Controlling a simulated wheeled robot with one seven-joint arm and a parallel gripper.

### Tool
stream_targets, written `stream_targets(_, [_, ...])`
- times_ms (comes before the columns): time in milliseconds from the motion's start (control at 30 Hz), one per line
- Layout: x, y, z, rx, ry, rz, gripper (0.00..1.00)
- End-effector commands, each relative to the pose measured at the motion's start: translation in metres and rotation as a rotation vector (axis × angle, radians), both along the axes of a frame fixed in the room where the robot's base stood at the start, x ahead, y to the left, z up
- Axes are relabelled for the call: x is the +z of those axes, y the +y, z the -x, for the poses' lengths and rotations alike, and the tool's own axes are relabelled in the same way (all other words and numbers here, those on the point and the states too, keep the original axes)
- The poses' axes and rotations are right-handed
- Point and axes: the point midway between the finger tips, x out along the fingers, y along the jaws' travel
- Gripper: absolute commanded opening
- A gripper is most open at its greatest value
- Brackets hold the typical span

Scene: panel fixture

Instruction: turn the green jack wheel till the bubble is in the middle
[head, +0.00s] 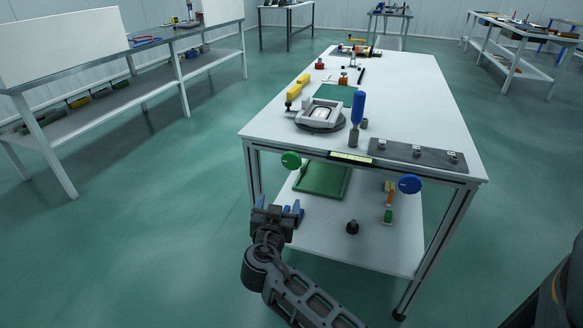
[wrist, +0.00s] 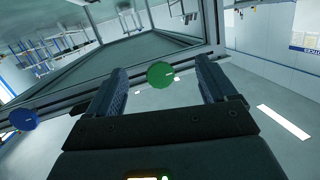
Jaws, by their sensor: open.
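The green jack wheel (head: 291,160) sits at the left of the near edge of the white bench. In the wrist view the green wheel (wrist: 160,74) shows between and beyond my two fingers. My gripper (head: 278,205) is open and empty, below and slightly left of the wheel in the head view, apart from it. A yellow-green level strip (head: 351,157) is on the bench's front edge. Its bubble is too small to make out. A blue wheel (head: 410,184) sits at the right of the same edge; it also shows in the wrist view (wrist: 24,119).
On the bench (head: 420,110) stand a grey device (head: 321,115), a blue-handled tool (head: 357,108) and a dark plate (head: 418,155). The lower shelf (head: 330,235) holds a green tray (head: 322,181) and a black knob (head: 352,227). The floor left of the bench is clear.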

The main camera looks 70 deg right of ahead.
Motion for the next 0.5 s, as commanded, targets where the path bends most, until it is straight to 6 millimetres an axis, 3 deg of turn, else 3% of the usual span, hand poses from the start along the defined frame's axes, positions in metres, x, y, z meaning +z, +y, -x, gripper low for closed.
stream_targets(33, [0.010, -0.017, -0.008, -0.060, -0.043, 0.035, 0.85])
stream_targets(100, [0.025, -0.033, -0.011, -0.130, -0.092, 0.077, 0.85])
stream_targets(200, [0.040, -0.047, -0.014, -0.191, -0.143, 0.119, 0.85])
stream_targets(500, [0.052, -0.078, -0.016, -0.232, -0.176, 0.147, 0.85])
